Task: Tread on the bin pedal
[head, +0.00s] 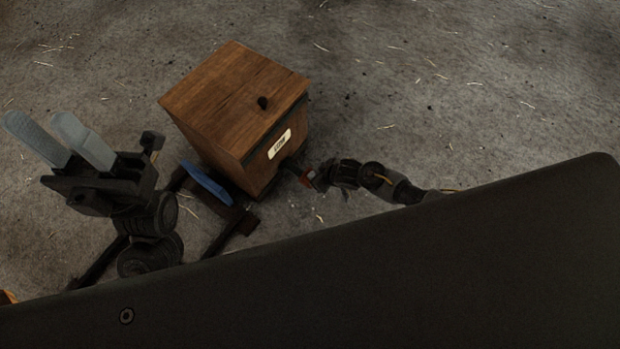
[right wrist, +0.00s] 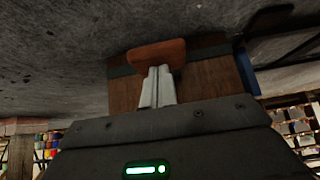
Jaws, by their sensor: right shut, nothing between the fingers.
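The bin (head: 225,110) is a brown wooden box with a small dark knob and a pale label on it. Its lid looks closed. The pedal (right wrist: 155,55) is an orange-brown wooden piece jutting from the bin's foot in the right wrist view. My right gripper (right wrist: 160,70) is shut and empty, its fingertips at the pedal; whether they touch it or press it I cannot tell. In the head view my right gripper (head: 320,178) is low beside the bin's labelled side, its fingers hard to make out. My left gripper (head: 38,120) is open and empty, left of the bin.
Bare grey floor (head: 430,80) with scattered straw lies behind and to the right of the bin. In the right wrist view, racks of many-coloured items (right wrist: 295,125) stand in the background.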

